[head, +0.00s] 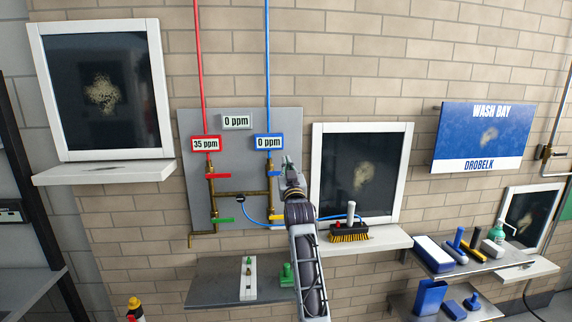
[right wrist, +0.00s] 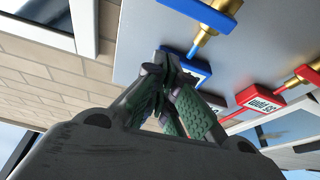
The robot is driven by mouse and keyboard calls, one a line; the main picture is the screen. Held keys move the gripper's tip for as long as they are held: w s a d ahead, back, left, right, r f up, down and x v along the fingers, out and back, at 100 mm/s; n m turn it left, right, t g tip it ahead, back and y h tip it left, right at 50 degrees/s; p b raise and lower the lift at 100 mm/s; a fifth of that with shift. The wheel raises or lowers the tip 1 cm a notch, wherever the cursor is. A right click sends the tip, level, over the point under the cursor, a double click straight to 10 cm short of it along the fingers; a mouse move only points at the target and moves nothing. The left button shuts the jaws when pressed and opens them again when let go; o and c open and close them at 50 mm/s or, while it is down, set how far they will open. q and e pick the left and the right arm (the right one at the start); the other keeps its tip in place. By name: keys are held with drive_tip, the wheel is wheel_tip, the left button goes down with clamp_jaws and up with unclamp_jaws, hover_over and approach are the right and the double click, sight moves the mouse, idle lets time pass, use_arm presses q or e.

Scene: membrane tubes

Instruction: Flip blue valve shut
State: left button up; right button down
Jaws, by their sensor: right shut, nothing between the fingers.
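The blue valve handle (head: 276,175) sticks out sideways to the right from the brass fitting (head: 269,166) under the blue pipe, on the grey wall panel. It also shows at the top edge of the right wrist view (right wrist: 218,14), partly cut off. My right gripper (head: 288,160) is shut and empty, just right of the blue-framed 0 ppm display (head: 269,142) and slightly above the handle. In the right wrist view, the shut fingertips (right wrist: 168,58) appear apart from the handle; the depth gap is hard to tell. My left gripper is out of view.
A red handle (head: 216,176), a green handle (head: 222,220) and a yellow handle (head: 277,218) sit on the same pipework. A brush (head: 350,233) lies on the right window sill. A shelf (head: 215,292) holding small items lies below the panel.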

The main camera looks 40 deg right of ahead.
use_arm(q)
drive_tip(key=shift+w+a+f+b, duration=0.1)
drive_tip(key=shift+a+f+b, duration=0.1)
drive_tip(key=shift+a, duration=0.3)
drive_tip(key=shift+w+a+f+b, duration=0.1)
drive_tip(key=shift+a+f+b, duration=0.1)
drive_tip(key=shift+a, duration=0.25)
use_arm(e)
drive_tip(key=v, duration=0.5)
drive_tip(key=shift+a, duration=0.1)
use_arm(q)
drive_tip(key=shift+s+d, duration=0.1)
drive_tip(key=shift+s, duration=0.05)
